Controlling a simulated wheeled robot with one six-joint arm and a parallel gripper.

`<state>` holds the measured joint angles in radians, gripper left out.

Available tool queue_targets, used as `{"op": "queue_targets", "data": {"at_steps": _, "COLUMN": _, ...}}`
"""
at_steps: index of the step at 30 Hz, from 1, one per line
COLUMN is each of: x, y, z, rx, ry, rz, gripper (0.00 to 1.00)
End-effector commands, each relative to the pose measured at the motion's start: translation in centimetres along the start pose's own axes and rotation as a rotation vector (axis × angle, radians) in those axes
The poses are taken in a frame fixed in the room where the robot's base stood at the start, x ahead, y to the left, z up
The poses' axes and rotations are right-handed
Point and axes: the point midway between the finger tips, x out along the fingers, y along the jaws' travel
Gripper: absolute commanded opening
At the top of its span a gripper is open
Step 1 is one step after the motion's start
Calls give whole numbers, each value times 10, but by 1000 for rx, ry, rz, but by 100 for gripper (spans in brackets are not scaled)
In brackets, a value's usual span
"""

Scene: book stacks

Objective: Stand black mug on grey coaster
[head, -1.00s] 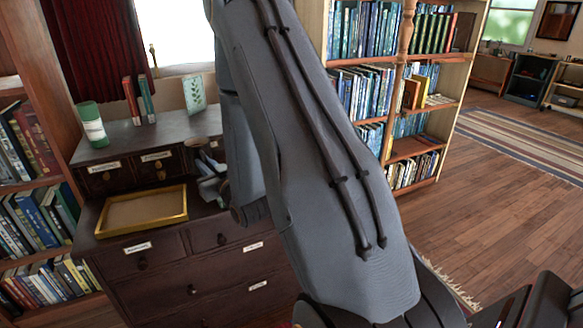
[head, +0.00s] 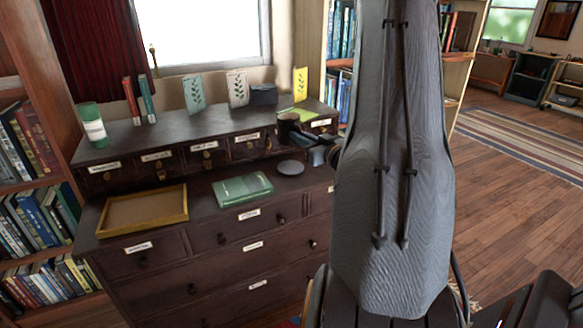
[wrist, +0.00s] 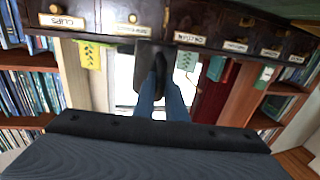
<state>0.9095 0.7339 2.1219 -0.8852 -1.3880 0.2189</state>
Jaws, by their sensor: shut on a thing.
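The black mug (head: 287,128) is held upright by my gripper (head: 303,136), which is shut on its right side, in the head view. The mug appears raised in front of the small upper drawers, above and behind the coaster in the picture. In the wrist view a dark shape, likely the mug (wrist: 146,70), is at the fingertips of my gripper (wrist: 160,70). The grey coaster (head: 290,168) lies flat and bare on the dark cabinet's lower top, right of a green book. The coaster does not show in the wrist view.
The green book (head: 242,188) lies left of the coaster, and a yellow-rimmed tray (head: 142,228) farther left. Labelled small drawers (head: 205,158) stand behind. Cards, a dark box (head: 263,94), books and a green-white cylinder (head: 92,125) stand on the upper ledge.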

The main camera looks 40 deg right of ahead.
Motion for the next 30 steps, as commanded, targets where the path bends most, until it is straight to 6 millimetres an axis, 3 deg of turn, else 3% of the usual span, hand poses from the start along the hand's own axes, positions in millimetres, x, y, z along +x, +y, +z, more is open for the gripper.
{"op": "queue_targets", "data": {"at_steps": 9, "x": -2, "y": 3, "z": 45, "rx": 2, "ry": -1, "rz": 1, "gripper": 0}}
{"op": "queue_targets", "data": {"at_steps": 16, "x": -2, "y": 3, "z": 62, "rx": 1, "ry": 1, "rz": 1, "gripper": 0}}
{"op": "queue_targets", "data": {"at_steps": 22, "x": -2, "y": 3, "z": 88, "rx": 1, "ry": 0, "rz": 1, "gripper": 0}}
{"op": "queue_targets", "data": {"at_steps": 30, "x": -2, "y": 3, "z": 98, "rx": -1, "ry": 2, "rz": 1, "gripper": 0}}
